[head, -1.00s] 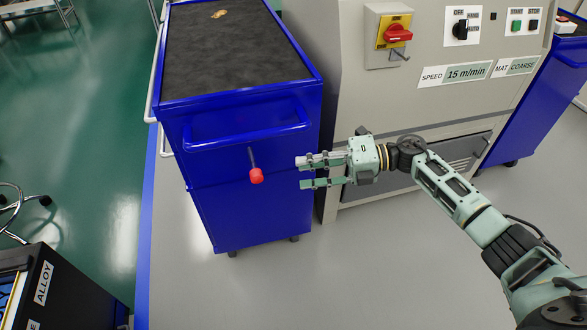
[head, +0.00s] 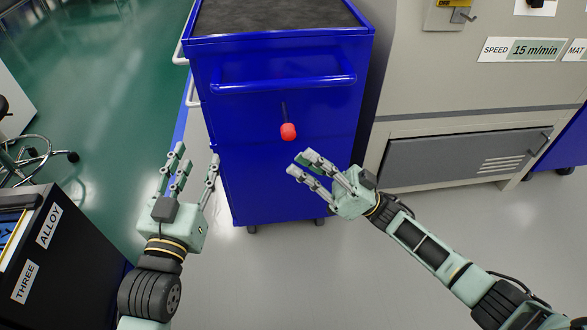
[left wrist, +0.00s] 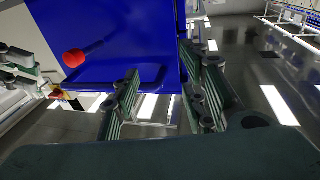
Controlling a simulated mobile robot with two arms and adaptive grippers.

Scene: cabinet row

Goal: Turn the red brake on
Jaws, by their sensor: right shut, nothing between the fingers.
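The red brake is a dark lever with a red knob (head: 288,131) on the front of the blue cabinet (head: 255,160), below its handle bar. The lever hangs downward. The knob also shows at the upper left in the left wrist view (left wrist: 74,58). My right gripper (head: 302,165) is shut and empty, just below and right of the knob, with a visible gap in the picture. My left gripper (head: 196,158) is open and empty, left of the knob and lower, by the cabinet's left edge. Its fingers (left wrist: 165,95) stand apart in the left wrist view.
A grey machine (head: 460,80) with a lower drawer panel (head: 455,162) stands to the right. A black cabinet labelled ALLOY (head: 60,260) is at the lower left. A stool (head: 35,155) is at the far left. The floor in front of the blue cabinet is clear.

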